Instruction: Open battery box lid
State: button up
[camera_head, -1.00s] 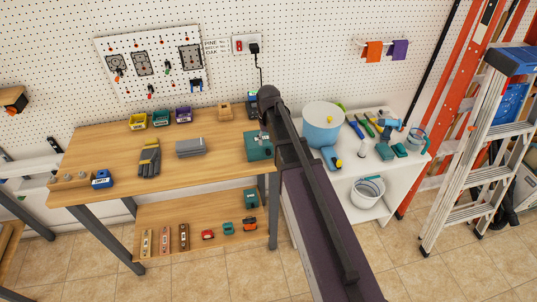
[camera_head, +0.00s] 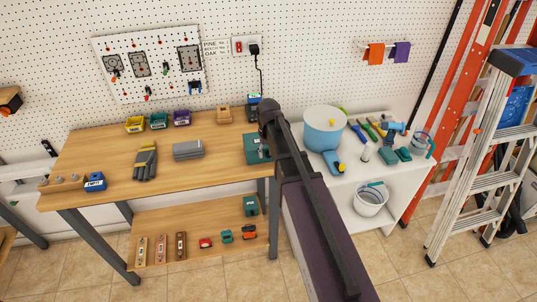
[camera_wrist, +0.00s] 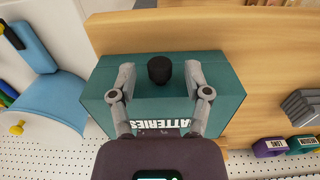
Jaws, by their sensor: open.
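The battery box is a teal box (camera_wrist: 225,82) marked "BATTERIES" with a black knob (camera_wrist: 159,69) on its top face. In the head view the teal box (camera_head: 251,147) stands at the right end of the wooden workbench, partly hidden by my arm. My gripper (camera_wrist: 159,77) is over the box in the wrist view, its two grey fingers spread on either side of the knob with a gap on each side. The lid looks closed. I cannot tell how high the fingertips are above it.
A dark charger stands behind the box.

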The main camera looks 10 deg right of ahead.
grip_shut()
jog(key=shift+w+r, duration=0.1)
jog(key=shift+r, duration=0.05)
